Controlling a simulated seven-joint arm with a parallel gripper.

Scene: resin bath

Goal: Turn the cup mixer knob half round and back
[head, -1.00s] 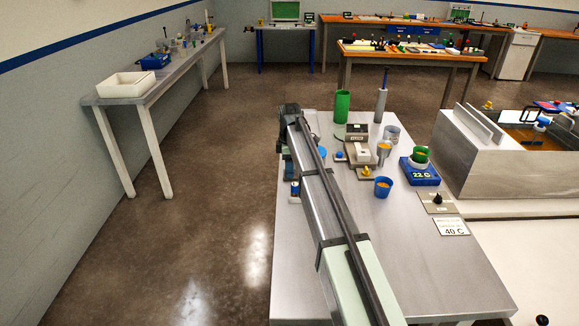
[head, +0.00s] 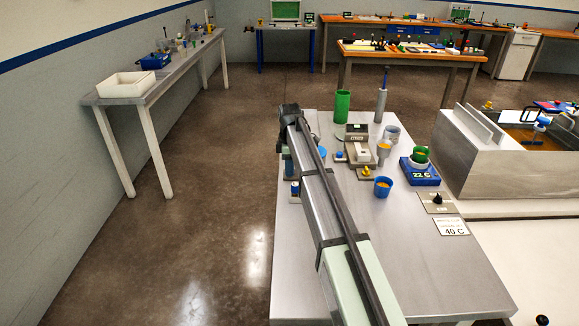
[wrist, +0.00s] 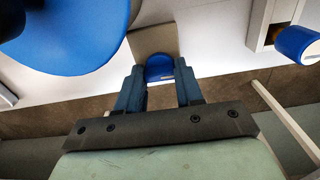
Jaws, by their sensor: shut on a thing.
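In the wrist view, the blue knob (wrist: 159,69) with a pale mark on its edge stands on a beige plate (wrist: 152,38). My gripper (wrist: 160,82) has one finger on each side of the knob and is shut on it. A large blue round part (wrist: 70,40) fills the upper left of that view, beside the plate. In the head view, my arm hides most of the mixer, and I cannot make out the grip clearly there.
On the steel table (head: 420,270) stand a green cylinder (head: 342,104), a blue cup (head: 383,187) and a blue heater reading 22 C (head: 421,177). A steel bath (head: 480,160) stands at the right. The table's front is clear.

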